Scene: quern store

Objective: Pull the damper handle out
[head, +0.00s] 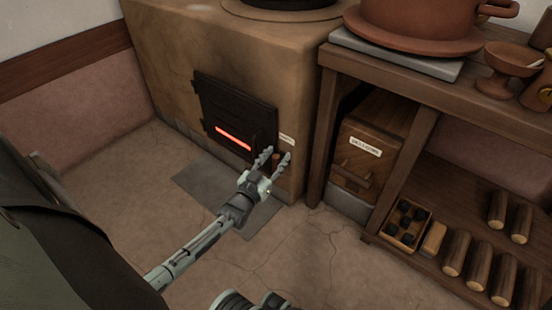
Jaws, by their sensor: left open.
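The clay stove (290,80) stands at the back, with a black iron door (237,108) in its front and a glowing orange slot. A small brown handle (276,161), which looks like the damper handle, shows low on the stove front, right of the door and under a small white label (287,140). My left gripper (278,154) is open, with its fingers on either side of the handle in the picture. I cannot tell whether they touch it. Part of my right gripper or wrist (262,302) shows at the bottom edge, its fingers cut off.
A wooden shelf unit (400,62) stands right of the stove, with a clay pot (430,22) on top. A labelled wooden box (362,160), a tray of dark lumps (405,222) and several logs (457,252) sit below.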

